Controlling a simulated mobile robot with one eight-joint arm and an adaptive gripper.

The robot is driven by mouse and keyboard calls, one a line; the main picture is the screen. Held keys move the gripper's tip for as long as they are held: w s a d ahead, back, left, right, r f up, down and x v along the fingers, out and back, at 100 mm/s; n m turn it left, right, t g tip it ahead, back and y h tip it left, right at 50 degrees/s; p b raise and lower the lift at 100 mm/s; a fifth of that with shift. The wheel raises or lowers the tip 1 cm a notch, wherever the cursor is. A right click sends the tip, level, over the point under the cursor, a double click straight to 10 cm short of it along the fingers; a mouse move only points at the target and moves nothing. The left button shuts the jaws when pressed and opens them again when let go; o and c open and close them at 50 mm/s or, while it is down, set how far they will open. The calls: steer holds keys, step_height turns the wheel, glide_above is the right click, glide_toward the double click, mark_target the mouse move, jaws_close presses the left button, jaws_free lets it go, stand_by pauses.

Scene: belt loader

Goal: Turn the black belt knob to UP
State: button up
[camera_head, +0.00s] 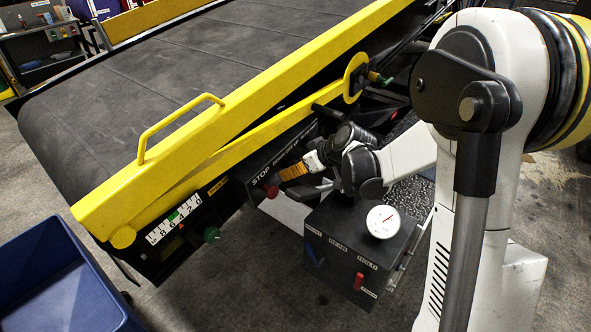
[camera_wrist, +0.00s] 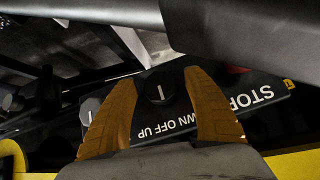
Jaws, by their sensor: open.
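The black belt knob (camera_wrist: 158,88) is on a dark panel (camera_wrist: 196,114) in the wrist view. Its short white pointer line stands nearly upright in the picture, facing the middle of the DOWN OFF UP lettering. My gripper (camera_wrist: 158,105) is open, one orange finger on each side of the knob. I see dark space between fingers and knob, and cannot tell whether either touches. In the head view my gripper (camera_head: 285,174) is at the panel below the yellow rail, and it hides the knob there.
A red button (camera_head: 271,191) is beside STOP, left of my gripper. A second grey knob (camera_wrist: 90,108) lies beyond the left finger. A control box (camera_head: 352,245) with a gauge (camera_head: 383,222) stands below my wrist. The yellow rail (camera_head: 240,80) runs above; a blue bin (camera_head: 62,280) is lower left.

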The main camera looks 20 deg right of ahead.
steer(key=c, duration=1.1)
steer(key=shift+c, duration=0.2)
steer(key=shift+d+f+m+g+y+b, duration=0.1)
steer(key=shift+m+g+y+b, duration=0.75)
steer(key=shift+y, duration=0.35)
steer(key=m+g+y+b, duration=0.2)
steer(key=y, duration=0.1)
steer(key=shift+y+b, duration=0.3)
steer(key=o, duration=1.1)
steer(key=shift+o, duration=0.2)
